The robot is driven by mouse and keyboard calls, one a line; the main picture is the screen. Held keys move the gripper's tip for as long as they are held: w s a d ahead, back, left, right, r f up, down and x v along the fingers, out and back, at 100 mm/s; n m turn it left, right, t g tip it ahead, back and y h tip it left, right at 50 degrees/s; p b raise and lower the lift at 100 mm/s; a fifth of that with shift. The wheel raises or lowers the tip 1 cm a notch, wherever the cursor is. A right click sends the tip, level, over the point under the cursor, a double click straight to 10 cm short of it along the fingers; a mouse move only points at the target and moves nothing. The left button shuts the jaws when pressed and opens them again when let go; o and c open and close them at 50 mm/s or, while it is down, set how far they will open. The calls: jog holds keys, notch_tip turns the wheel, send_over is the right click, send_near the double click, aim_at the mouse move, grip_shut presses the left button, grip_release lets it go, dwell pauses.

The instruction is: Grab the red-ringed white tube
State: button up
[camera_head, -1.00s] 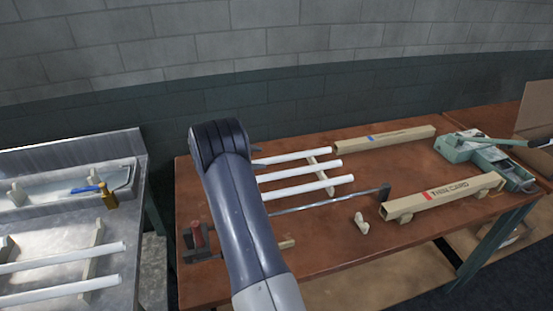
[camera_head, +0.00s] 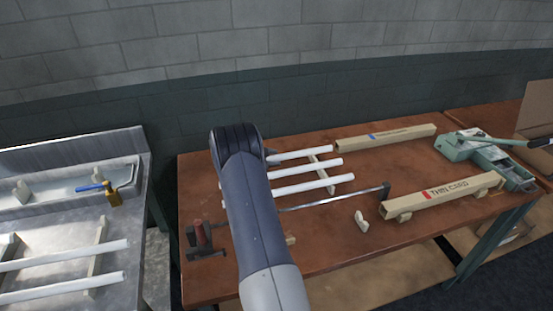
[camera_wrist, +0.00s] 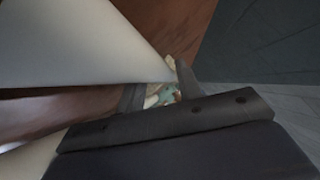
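Three white tubes lie side by side across a wooden support (camera_head: 320,172) on the brown table: a far tube (camera_head: 303,154), a middle tube (camera_head: 318,164) and a near tube (camera_head: 315,184). I see no red ring on any visible part, so I cannot tell which is the ringed one. In the wrist view, a large white tube (camera_wrist: 75,45) runs close past the camera, narrowing towards my gripper (camera_wrist: 157,88). The fingers stand apart with background showing between them; I cannot tell whether they touch the tube. The arm hides my gripper in the head view.
Two boxy card tubes (camera_head: 440,194) lie on the table's right, beside a green machine (camera_head: 485,158). A dark red-handled clamp (camera_head: 199,238) is left. A metal bench (camera_head: 60,230) holds more white tubes.

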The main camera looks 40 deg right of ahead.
grip_shut()
jog(key=shift+r, duration=0.1)
